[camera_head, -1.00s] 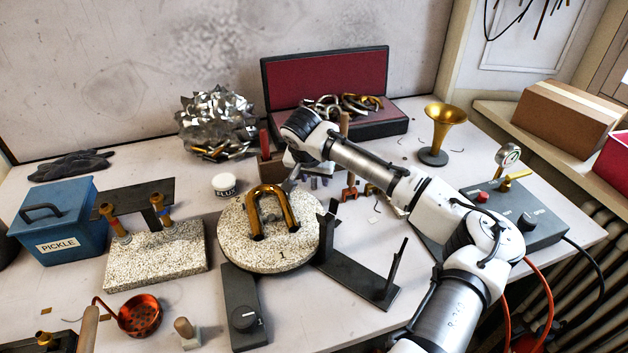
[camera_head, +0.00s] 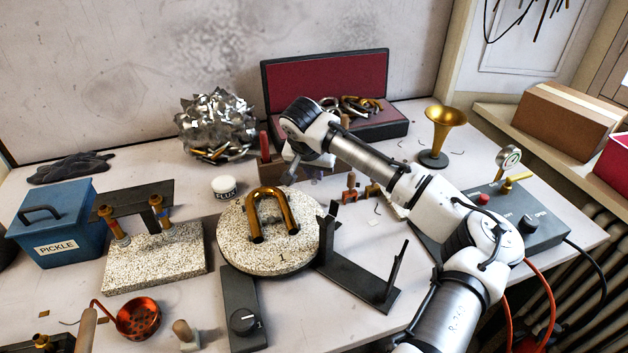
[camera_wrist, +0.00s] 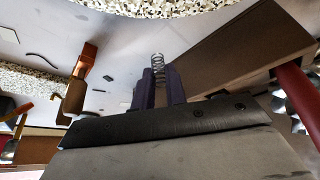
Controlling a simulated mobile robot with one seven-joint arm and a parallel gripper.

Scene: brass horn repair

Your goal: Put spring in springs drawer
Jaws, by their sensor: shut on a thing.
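A small coiled metal spring (camera_wrist: 157,64) stands upright in the wrist view between the purple-grey fingertips. My gripper (camera_wrist: 160,88) is shut on its lower end, and the upper coils stick out free. In the head view my gripper (camera_head: 313,173) hangs beyond the round speckled plate, in front of the open red-lined case. The spring is too small to make out there. I cannot make out a drawer marked for springs in either view.
A brown wooden box (camera_head: 268,170) is close to my gripper and shows large in the wrist view (camera_wrist: 240,45). A round plate (camera_head: 270,262) carries a brass U-tube (camera_head: 268,205). A white flux jar (camera_head: 224,187), a grey stand (camera_head: 375,287) and a brass horn (camera_head: 441,128) are around.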

